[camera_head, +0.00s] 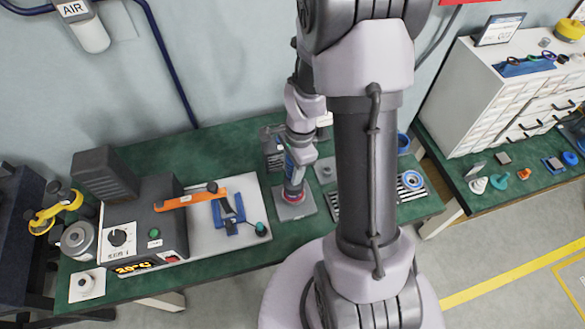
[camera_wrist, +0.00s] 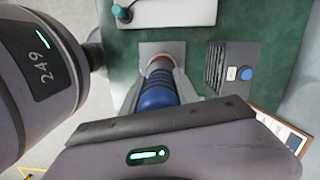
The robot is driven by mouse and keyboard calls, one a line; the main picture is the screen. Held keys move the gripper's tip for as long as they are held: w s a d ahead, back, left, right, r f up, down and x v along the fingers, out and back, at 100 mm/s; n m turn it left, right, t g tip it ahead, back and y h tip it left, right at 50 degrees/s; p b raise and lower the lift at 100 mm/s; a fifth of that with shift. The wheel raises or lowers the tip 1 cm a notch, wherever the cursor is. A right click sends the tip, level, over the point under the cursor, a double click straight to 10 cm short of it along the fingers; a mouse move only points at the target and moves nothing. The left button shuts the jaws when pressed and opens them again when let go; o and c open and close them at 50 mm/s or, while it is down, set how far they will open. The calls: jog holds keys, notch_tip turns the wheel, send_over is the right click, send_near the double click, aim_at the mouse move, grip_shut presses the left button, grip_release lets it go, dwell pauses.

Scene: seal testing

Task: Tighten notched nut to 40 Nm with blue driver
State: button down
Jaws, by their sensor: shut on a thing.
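My gripper (camera_head: 294,160) is shut on the blue driver (camera_wrist: 158,94), which also shows in the head view (camera_head: 291,174). The driver stands roughly upright, its lower end over a grey square plate (camera_head: 296,210) on the green bench. The plate shows in the wrist view too (camera_wrist: 150,47). No notched nut is clearly visible; the driver's end covers the plate's middle. No torque reading is legible.
A dark box with a blue button (camera_wrist: 246,73) stands close by. A slotted tray (camera_head: 407,194) lies right.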

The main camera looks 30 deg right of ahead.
jog(key=shift+f+b, duration=1)
dwell(1.8)
jog(key=shift+r, duration=0.1)
notch_tip(320, 180, up, 5)
jog(key=p, duration=0.4)
